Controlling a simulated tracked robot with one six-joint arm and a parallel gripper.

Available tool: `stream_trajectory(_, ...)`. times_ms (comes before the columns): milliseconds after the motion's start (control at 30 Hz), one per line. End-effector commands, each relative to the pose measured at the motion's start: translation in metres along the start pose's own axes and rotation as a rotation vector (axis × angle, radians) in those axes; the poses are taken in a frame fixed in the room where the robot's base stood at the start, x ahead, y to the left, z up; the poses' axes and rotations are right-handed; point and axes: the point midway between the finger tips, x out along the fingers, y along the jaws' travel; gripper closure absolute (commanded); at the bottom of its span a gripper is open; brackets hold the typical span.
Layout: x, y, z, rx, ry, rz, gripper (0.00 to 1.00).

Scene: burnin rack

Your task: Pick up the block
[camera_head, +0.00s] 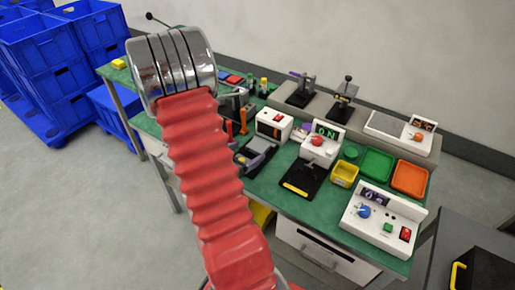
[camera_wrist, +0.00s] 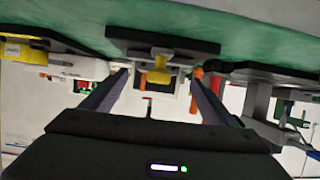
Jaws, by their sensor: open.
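A small yellow block (camera_head: 119,63) lies on the green bench top (camera_head: 262,188) at its far left corner. I cannot tell whether it shows in the wrist view. My gripper (camera_wrist: 152,88) is open in the wrist view, its two dark fingers spread with nothing held between them. A black fixture with a yellow knob (camera_wrist: 160,73) appears beyond and between the fingertips, apart from them. In the head view my red arm hides the gripper and part of the bench.
White instrument boxes (camera_head: 384,214), a black plate with a yellow strip (camera_head: 301,181), a yellow bin (camera_head: 344,174), a green tray (camera_head: 376,165) and an orange tray (camera_head: 410,178) crowd the bench's right. Blue crates (camera_head: 48,55) stand left. Floor is clear at lower left.

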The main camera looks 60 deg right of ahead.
Motion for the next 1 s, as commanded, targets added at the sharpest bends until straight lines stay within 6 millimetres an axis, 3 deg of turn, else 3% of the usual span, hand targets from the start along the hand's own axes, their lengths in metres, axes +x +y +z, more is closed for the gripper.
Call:
stream_trajectory(167, 0.009, 0.002, 0.0, 0.0, -0.001, 0.003, 0.2)
stream_trajectory(533, 0.049, 0.004, -0.001, 0.0, 0.0, 0.001, 0.2)
stream_trajectory(1000, 0.051, 0.004, -0.001, 0.0, 0.0, -0.001, 0.2)
